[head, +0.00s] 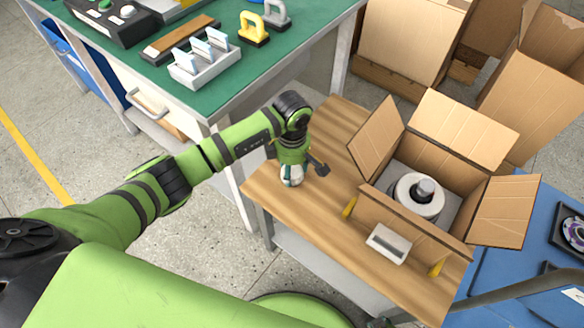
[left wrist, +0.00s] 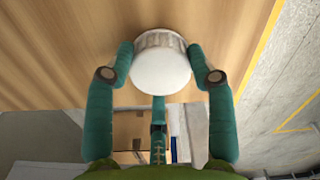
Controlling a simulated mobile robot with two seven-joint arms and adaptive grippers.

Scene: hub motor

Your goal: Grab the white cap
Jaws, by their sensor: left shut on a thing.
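The white cap (left wrist: 160,68) is a round white piece with a ribbed side, between the two fingers of my left gripper (left wrist: 160,52) in the left wrist view. The fingers close on it from both sides. In the head view my left gripper (head: 291,176) points down at the left part of the wooden table, with white of the cap showing at its fingers. I cannot tell whether the cap touches the table. My right gripper is not in view.
An open cardboard box (head: 408,226) holding a round white and grey motor part (head: 421,195) stands on the wooden table (head: 322,226), right of my gripper. A small grey-white block (head: 388,244) lies in front of it. A green-topped bench (head: 213,102) stands behind left.

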